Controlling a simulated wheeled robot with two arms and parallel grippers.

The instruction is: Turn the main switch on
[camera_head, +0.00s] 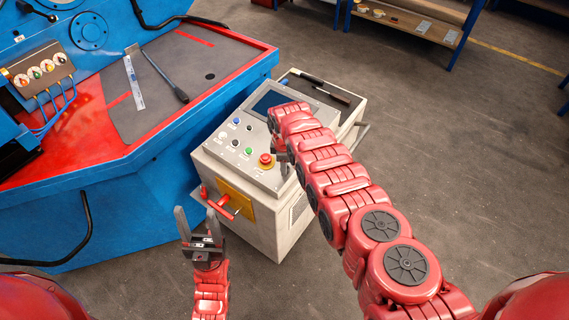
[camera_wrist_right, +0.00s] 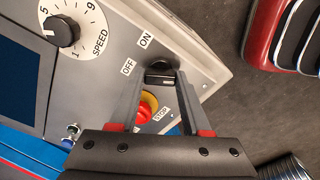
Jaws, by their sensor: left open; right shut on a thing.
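A black rotary knob (camera_wrist_right: 159,64) sits on the grey control panel in the right wrist view, with the labels OFF and ON beside it. My right gripper (camera_wrist_right: 162,80) is shut on this knob, one finger on each side. In the head view the knob is hidden behind my right arm, and my right gripper (camera_head: 284,157) shows only in part. A red handle on a yellow plate (camera_head: 236,200) is on the front of the control cabinet (camera_head: 262,222). My left gripper (camera_head: 197,213) is open and empty, in front of the cabinet, left of the red handle.
A red emergency stop button (camera_head: 266,160) is close to my right gripper; it also shows in the wrist view (camera_wrist_right: 147,105). A speed dial (camera_wrist_right: 62,30) is on the panel. A blue and red machine (camera_head: 150,150) stands at left. Floor at right is clear.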

